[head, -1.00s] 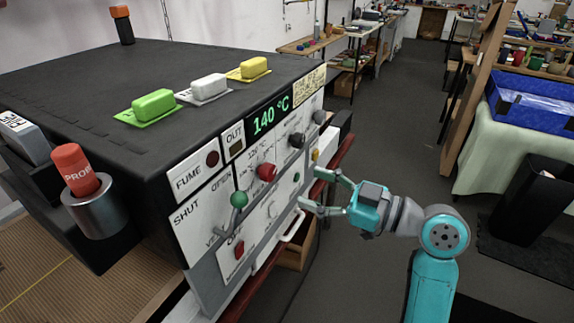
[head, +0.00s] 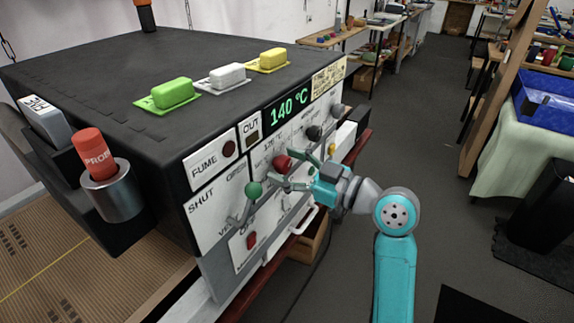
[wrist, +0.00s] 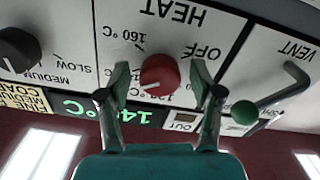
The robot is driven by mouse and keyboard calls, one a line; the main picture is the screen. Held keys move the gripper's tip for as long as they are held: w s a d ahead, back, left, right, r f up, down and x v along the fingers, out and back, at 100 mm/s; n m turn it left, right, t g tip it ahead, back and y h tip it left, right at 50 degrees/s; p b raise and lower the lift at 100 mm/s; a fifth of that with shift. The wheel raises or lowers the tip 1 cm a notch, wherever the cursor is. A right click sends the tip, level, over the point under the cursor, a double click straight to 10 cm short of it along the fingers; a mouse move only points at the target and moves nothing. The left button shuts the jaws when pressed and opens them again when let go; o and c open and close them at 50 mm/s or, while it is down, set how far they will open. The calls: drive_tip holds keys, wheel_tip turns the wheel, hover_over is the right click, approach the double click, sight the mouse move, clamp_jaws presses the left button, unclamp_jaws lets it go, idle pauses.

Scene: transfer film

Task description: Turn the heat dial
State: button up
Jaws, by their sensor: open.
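The heat dial is a red knob (head: 283,163) on the machine's white front panel, below the green-lit display (head: 290,108) reading 140 °C. In the upside-down wrist view the red dial (wrist: 160,72) sits beside the HEAT label, with marks such as OFF and 160 °C around it. A pale pointer line shows on the dial towards the display side. My gripper (head: 286,166) is open at the panel. In the wrist view its fingers (wrist: 160,80) stand on either side of the dial, with a visible gap on each side. Whether they reach fully around its depth is unclear.
A green-knobbed vent lever (head: 254,189) is close to the dial, left of my gripper. A black knob (head: 314,132) is to the right. A red switch (head: 251,241) and a white handle (head: 304,220) lie lower. The aisle floor (head: 430,150) on the right is clear.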

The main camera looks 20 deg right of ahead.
drive_tip(key=shift+w+a, duration=0.1)
drive_tip(key=c, duration=1.1)
drive_tip(key=shift+c, duration=0.2)
drive_tip(key=m, duration=0.5)
drive_tip(key=shift+m, duration=0.4)
drive_tip(key=m, duration=0.6)
drive_tip(key=o, duration=1.1)
